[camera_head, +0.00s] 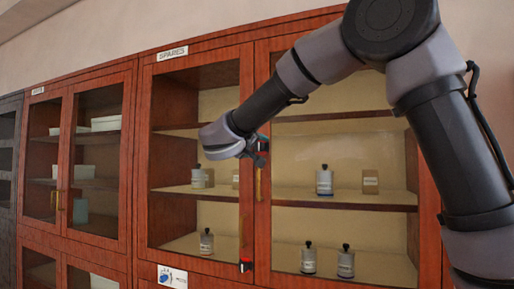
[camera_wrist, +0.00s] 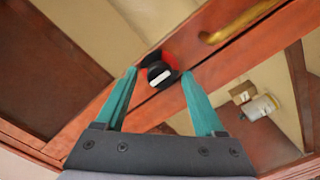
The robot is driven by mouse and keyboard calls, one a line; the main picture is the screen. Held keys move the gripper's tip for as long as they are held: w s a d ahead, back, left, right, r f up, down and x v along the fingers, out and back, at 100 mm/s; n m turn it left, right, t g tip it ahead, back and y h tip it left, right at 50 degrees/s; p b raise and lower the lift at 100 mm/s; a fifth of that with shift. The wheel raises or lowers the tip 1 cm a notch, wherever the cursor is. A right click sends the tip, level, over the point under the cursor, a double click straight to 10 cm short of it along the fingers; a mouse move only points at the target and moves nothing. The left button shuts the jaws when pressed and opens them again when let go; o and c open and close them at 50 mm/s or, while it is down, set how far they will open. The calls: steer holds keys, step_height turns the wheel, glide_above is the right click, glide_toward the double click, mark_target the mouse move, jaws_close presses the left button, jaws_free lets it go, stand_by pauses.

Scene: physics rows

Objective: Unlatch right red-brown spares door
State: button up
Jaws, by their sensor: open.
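The red-brown spares cabinet has a glazed left door (camera_head: 153,165) and a glazed right door (camera_head: 262,225), both looking closed. A black and red latch with a white mark (camera_wrist: 158,76) sits at the seam between the door frames in the wrist view. My gripper (camera_wrist: 159,73) is open, its teal fingers on either side of the latch. I cannot tell whether they touch it. In the head view my gripper (camera_head: 262,148) is at the upper seam, largely covering this latch. A second red and black latch (camera_head: 246,264) sits lower on the seam.
A brass handle (camera_head: 258,185) is just below my gripper; it also shows in the wrist view (camera_wrist: 240,22). Labelled bottles (camera_head: 324,181) and small boxes (camera_head: 370,181) stand on shelves behind the glass. Another red-brown cabinet (camera_head: 68,160) adjoins on the left.

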jaws_close()
steer(key=n, duration=0.4)
steer(key=shift+n, duration=0.4)
steer(key=n, duration=0.4)
steer(key=shift+n, duration=0.3)
steer(key=n, duration=0.4)
steer(key=shift+n, duration=0.3)
steer(key=shift+f+n, duration=0.1)
steer(key=shift+n, duration=1.9)
